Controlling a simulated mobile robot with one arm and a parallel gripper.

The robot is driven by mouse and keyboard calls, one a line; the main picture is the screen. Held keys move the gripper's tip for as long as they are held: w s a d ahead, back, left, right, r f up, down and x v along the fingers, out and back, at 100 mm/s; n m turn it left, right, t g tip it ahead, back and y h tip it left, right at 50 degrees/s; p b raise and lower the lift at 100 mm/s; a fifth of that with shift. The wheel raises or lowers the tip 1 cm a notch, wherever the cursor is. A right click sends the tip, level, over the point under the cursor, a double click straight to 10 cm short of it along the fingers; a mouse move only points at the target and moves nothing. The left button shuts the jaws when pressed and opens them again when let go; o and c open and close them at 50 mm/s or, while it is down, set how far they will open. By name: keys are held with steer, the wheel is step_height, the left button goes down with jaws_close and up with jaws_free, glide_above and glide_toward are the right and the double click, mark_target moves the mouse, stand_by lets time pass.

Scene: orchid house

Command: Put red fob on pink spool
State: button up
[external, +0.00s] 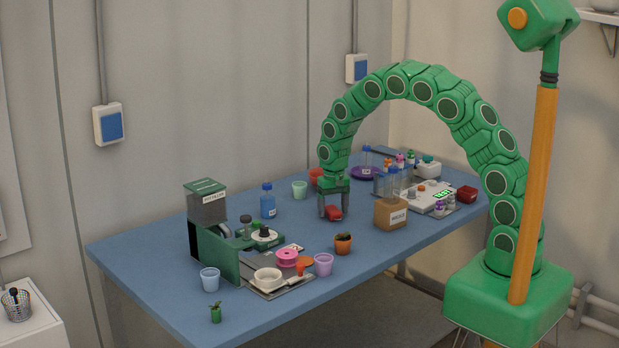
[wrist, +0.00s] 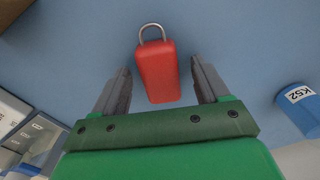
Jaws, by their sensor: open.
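The red fob (external: 334,213) lies on the blue table below my gripper (external: 334,208) in the external view. In the wrist view the red fob (wrist: 158,72) is a red block with a grey metal loop at its far end. My gripper (wrist: 163,88) is open, with one finger on each side of the fob and a gap on both sides. The pink spool (external: 287,258) sits at the front left of the table, beside a white bowl and a grey tray. The spool is not in the wrist view.
A cardboard box (external: 391,213) stands right of the gripper. A blue bottle (external: 268,203) and green machine (external: 214,245) are to the left.

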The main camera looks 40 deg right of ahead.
mark_target(334, 210)
steer(key=shift+f, duration=0.15)
steer(key=c, duration=1.2)
steer(key=shift+c, duration=0.2)
steer(key=shift+r, duration=0.35)
step_height(334, 210, up, 3)
steer(key=shift+s, duration=0.15)
steer(key=s+d+r, duration=0.1)
steer(key=s+r, duration=0.8)
steer(key=s, duration=0.4)
steer(key=shift+s+d+r, duration=0.15)
steer(key=shift+s+d, duration=0.1)
steer(key=shift+s, duration=0.1)
